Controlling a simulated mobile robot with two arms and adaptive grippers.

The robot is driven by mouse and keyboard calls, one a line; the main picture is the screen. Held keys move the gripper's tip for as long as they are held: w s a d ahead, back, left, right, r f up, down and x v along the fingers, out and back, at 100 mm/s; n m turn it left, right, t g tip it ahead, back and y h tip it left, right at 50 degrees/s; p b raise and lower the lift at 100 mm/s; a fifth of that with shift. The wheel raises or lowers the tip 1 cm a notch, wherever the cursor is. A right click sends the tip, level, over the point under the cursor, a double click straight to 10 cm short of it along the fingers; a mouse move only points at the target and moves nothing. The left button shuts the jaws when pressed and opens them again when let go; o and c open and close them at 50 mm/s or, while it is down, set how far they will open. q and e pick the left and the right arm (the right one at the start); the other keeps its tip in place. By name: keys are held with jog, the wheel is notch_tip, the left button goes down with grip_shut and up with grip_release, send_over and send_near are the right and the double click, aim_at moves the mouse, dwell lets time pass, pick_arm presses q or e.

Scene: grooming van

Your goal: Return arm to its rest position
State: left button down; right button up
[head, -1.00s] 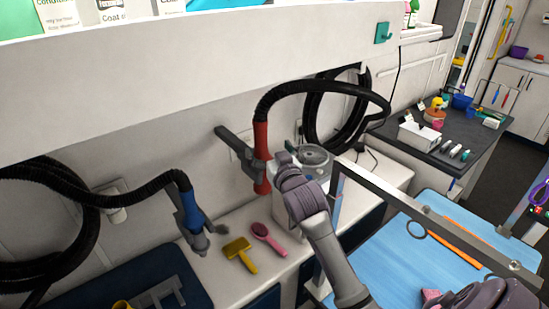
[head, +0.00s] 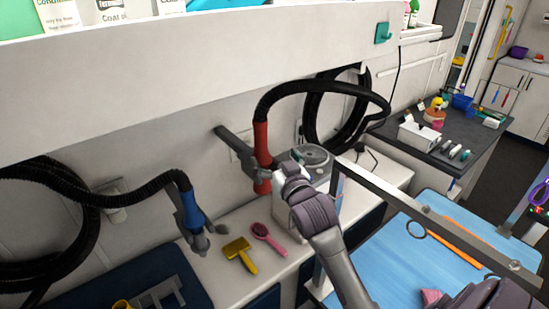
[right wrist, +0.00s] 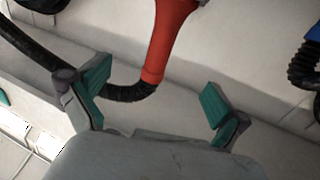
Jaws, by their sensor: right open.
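My right arm reaches up from the bottom of the head view. Its right gripper (head: 268,170) is open beside the red dryer nozzle (head: 262,145), which hangs upright at the wall on a black hose. In the right wrist view, the teal-padded fingers (right wrist: 156,92) stand wide apart with nothing held between them. The red nozzle (right wrist: 170,40) and its black hose lie beyond the fingertips. I cannot tell in the head view whether a finger touches the nozzle. My left gripper is not in view.
A blue nozzle (head: 190,212) hangs at left. A yellow brush (head: 240,254) and a pink brush (head: 267,239) lie on the white counter. A grey-topped white machine (head: 325,190) stands behind my wrist. A metal bar (head: 430,218) crosses above the blue table (head: 380,262).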

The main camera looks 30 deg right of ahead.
dwell(0.3)
